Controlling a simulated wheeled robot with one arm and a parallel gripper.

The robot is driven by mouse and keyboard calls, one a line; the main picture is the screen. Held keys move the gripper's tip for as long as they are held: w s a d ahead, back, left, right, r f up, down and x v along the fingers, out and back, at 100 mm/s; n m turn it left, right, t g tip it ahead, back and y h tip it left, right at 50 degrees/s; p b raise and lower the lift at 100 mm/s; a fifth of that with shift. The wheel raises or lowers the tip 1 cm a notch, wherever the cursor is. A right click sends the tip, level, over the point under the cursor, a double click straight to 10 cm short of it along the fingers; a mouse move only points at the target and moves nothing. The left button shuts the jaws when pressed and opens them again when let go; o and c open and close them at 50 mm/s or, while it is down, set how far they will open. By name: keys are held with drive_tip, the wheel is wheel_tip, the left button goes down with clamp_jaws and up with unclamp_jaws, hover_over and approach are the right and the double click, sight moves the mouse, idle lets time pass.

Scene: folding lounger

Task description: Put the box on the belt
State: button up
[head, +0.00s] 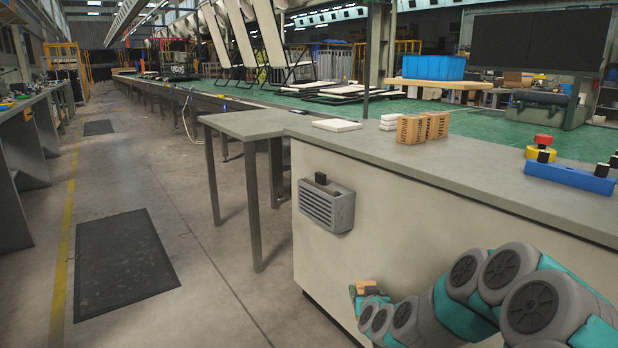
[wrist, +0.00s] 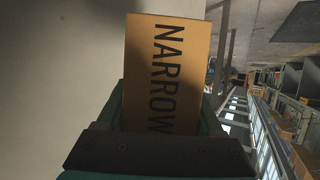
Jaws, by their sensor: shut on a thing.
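My gripper (wrist: 163,115) is shut on a tan box (wrist: 163,70) marked "NARROW" in dark letters. The box sits between the two teal fingers, and its lower end is hidden by the gripper. In the head view my gripper (head: 369,298) is low, in front of the counter's pale side panel and below its top; only a small tan part of the box shows there. The green belt (head: 480,128) runs behind the counter, and its long run goes back toward the far left.
A blue crate (head: 434,67) stands on a wooden board behind. The floor at left is open, with dark mats (head: 122,262).

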idle(0.5)
wheel_tip(320, 180, up, 3)
drive_tip(key=p, duration=0.2)
drive_tip(key=shift+f+p, duration=0.15)
drive_tip(key=shift+p, duration=0.15)
drive_tip(key=shift+a, duration=0.15)
